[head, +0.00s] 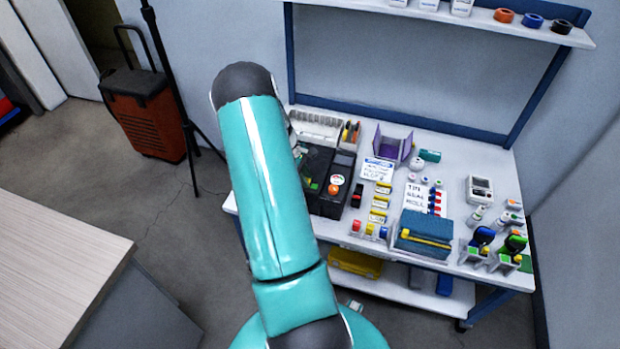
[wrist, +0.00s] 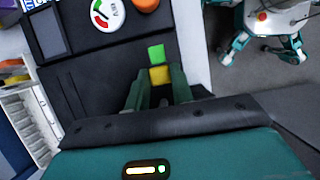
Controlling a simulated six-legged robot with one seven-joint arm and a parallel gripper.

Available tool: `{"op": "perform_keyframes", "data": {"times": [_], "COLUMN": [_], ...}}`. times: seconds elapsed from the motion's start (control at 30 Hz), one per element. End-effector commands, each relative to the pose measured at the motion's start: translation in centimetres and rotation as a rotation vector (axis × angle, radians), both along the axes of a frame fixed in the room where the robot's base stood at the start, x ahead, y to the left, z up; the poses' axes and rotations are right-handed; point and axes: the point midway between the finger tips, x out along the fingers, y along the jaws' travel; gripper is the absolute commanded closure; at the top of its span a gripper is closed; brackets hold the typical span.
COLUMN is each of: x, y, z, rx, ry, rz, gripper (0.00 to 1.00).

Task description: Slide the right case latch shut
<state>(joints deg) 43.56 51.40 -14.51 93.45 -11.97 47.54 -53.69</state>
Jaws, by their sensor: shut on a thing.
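The black case (head: 328,205) lies on the left part of the white workbench, partly hidden behind my arm. In the wrist view the dark case panel (wrist: 85,60) fills the upper left, with a red, white and green dial and an orange knob on it. A small yellow piece, which looks like the right case latch (wrist: 159,75), sits at the panel's edge with a green square (wrist: 156,53) just beyond it. My gripper (wrist: 158,85) has its two dark green fingers on either side of the yellow piece, shut on it. The gripper is hidden in the head view.
A white rack (head: 316,124) stands behind the case. A lower shelf holds a yellow box (head: 355,262).

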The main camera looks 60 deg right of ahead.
Motion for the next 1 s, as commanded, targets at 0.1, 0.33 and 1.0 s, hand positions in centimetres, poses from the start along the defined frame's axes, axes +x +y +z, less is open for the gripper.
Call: {"op": "perform_keyframes", "data": {"times": [0.1,0.33,1.0], "x": [0.5,0.5,2.8], "y": [0.1,0.1,0.4], "z": [0.1,0.1,5.8], "rx": [-0.002,-0.002,-0.006], "ry": [-0.008,-0.009,-0.01], "rz": [0.003,0.004,0.004], "gripper": [1.0,0.55,0.55]}}
